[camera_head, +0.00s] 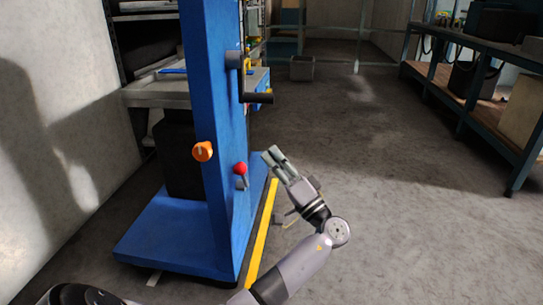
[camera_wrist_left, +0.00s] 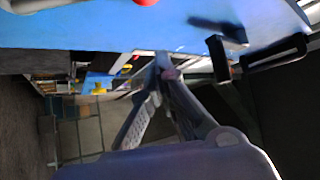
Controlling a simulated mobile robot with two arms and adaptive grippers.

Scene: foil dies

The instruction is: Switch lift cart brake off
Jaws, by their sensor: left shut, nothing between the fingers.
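The blue lift cart (camera_head: 200,120) stands left of centre in the head view, with a blue base on the floor. A red ball-topped lever (camera_head: 240,169) sits low on its column; I take it to be the brake. A red knob (camera_wrist_left: 146,2) is cut off at the top edge of the left wrist view. My left gripper (camera_head: 271,153) is shut and empty, its fingertips just right of the red lever and apart from it. In the left wrist view the finger pads (camera_wrist_left: 163,62) meet near the blue column. My right gripper is not in view.
An orange knob (camera_head: 202,151) and a black crank handle (camera_head: 258,97) stick out from the cart column. A yellow floor line (camera_head: 262,235) runs beside the base. A shelf bench (camera_head: 470,80) stands at the right. The floor between is clear.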

